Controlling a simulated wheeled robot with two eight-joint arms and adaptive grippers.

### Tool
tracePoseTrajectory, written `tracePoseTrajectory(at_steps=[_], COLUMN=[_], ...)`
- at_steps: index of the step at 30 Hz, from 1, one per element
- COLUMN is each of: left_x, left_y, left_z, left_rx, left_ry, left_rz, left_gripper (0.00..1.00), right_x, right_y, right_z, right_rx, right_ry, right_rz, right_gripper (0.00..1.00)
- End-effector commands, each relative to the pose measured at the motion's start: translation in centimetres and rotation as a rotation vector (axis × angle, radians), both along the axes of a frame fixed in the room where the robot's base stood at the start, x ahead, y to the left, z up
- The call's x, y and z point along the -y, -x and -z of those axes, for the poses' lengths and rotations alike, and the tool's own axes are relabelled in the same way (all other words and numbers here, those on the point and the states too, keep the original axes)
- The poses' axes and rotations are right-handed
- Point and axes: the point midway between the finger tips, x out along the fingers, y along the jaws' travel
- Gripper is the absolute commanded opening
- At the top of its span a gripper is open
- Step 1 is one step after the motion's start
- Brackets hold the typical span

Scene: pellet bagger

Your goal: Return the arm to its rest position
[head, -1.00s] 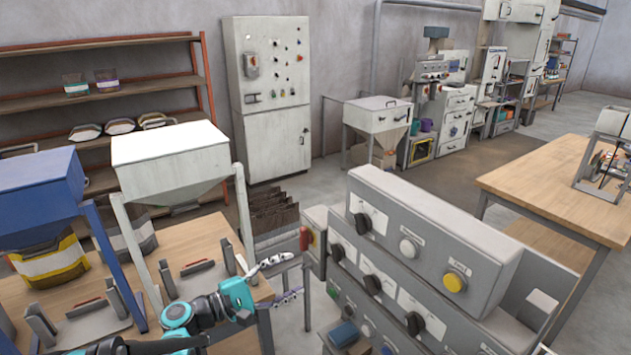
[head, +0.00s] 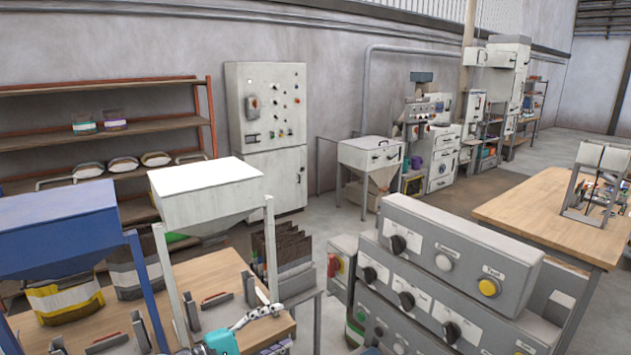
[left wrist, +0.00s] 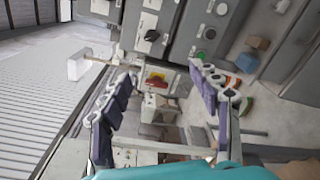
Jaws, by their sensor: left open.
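My left gripper (head: 268,328) shows at the bottom of the head view, with pale jointed fingers on a teal wrist at the right end of the wooden bench (head: 220,275). Its fingers are spread apart and nothing is between them. In the left wrist view the left gripper (left wrist: 163,76) also shows open and empty, with the grey control panel (left wrist: 178,38) beyond its fingertips. Most of the left arm is below the head view's edge. My right gripper is in neither view.
The control panel (head: 462,245) with knobs and buttons stands right of my left gripper. A white hopper (head: 207,190) and a blue hopper (head: 55,225) stand over the bench. A rack of brown bags (head: 283,250) is behind the gripper. A wooden table (head: 530,205) is at right.

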Motion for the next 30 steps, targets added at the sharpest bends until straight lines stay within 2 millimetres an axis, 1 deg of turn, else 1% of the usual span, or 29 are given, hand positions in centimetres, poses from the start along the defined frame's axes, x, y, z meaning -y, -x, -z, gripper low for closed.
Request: tracePoseTrajectory(at_steps=[8, 11, 14, 17, 18, 20, 21, 23, 24, 27, 30], left_x=[1.2, 1.6, 1.8, 1.6, 1.5, 0.9, 0.4, -0.8, -1.7, -4.1, -6.3], left_y=[1.9, 3.1, 4.5, 6.5, 7.5, 9.3, 10.6, 12.6, 13.8, 16.5, 18.5], left_z=[1.6, 2.5, 3.6, 5.0, 5.6, 6.7, 7.5, 8.6, 9.2, 10.4, 11.0], left_rx=[0.007, 0.015, 0.027, 0.046, 0.058, 0.081, 0.100, 0.134, 0.157, 0.219, 0.273], left_ry=[-0.189, -0.293, -0.419, -0.576, -0.653, -0.786, -0.887, -1.043, -1.146, -1.381, -1.567], left_rz=[0.010, 0.019, 0.032, 0.053, 0.065, 0.089, 0.110, 0.144, 0.170, 0.236, 0.294], left_gripper=[0.62, 0.62, 0.62, 0.62, 0.62, 0.62, 0.62, 0.62, 0.62, 0.62, 0.62], right_x=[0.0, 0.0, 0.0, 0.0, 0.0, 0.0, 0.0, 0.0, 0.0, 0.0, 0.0], right_y=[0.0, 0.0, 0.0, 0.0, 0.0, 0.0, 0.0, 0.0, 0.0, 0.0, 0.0], right_z=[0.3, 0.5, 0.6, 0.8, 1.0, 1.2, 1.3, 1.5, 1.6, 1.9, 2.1], right_rx=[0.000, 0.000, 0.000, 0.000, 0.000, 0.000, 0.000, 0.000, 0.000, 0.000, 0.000], right_ry=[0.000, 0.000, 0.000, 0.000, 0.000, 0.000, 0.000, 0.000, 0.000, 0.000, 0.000], right_rz=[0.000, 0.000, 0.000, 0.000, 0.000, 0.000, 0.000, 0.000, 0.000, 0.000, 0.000], right_gripper=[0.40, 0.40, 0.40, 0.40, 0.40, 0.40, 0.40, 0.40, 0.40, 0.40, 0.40])
